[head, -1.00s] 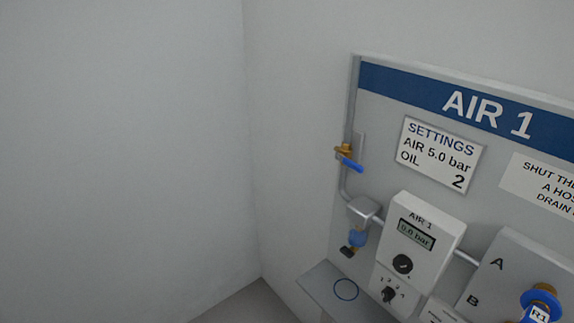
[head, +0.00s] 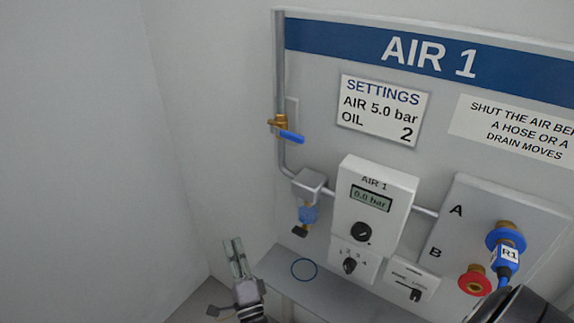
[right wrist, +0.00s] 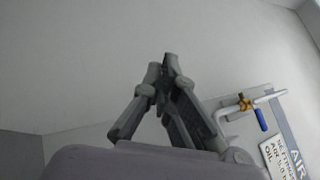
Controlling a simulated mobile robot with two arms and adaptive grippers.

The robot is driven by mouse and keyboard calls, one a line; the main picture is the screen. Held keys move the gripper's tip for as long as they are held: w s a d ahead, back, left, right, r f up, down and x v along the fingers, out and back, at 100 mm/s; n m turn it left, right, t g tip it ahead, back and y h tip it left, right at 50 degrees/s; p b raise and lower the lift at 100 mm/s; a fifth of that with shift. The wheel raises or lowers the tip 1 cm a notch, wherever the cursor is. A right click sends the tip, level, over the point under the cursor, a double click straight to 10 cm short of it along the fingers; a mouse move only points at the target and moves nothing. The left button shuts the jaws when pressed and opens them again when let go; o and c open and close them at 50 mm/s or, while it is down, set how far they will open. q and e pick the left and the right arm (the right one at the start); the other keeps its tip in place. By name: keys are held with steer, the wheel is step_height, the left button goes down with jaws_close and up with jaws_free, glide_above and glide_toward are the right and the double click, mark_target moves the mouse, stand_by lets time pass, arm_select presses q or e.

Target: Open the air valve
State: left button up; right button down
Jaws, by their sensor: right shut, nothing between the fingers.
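The air valve has a brass body (head: 279,124) on the vertical grey pipe at the left edge of the AIR 1 panel. Its blue lever (head: 291,137) points right and slightly down, across the pipe. In the right wrist view the blue lever (right wrist: 261,119) shows at the right, beyond my fingers and apart from them. My right gripper (head: 235,250) is low and left of the panel, below the valve, with its fingers pointing up. It is shut and empty; its fingertips (right wrist: 166,68) meet in the right wrist view.
The gauge box (head: 375,205) reads 0.0 bar. A filter unit with a blue bowl (head: 308,214) hangs below the valve. A grey shelf (head: 335,294) with a blue ring juts out below. Ports A and B sit at the right. Bare wall lies left of the valve.

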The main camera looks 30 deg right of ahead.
mark_target(286, 135)
steer(key=s+d+r+m+g+h, duration=0.2)
steer(key=r+m+g+h, duration=0.2)
steer(key=m, duration=0.5)
steer(key=s+d+r+m+g+h+b, duration=0.1)
steer(key=s+d+r+m+g+h, duration=0.1)
steer(key=r+m+h, duration=0.5)
steer(key=s+d+r+m+g+h, duration=0.2)
steer(key=r+m+g+h, duration=0.4)
steer(key=m, duration=0.5)
steer(key=d+h, duration=0.1)
steer(key=h, duration=0.1)
steer(key=shift+s+d+r+m+h+b, duration=0.25)
steer(key=shift+s+d+m+h+b, duration=0.05)
steer(key=shift+s+d+h+b, duration=0.1)
steer(key=shift+r, duration=0.1)
steer(key=p+x, duration=0.5)
steer(key=x, duration=0.4)
steer(key=shift+w+d+r, duration=0.2)
steer(key=shift+d, duration=0.1)
steer(key=shift+w+n+t, duration=0.1)
steer(key=shift+n+t, duration=0.2)
steer(key=shift+n, duration=0.2)
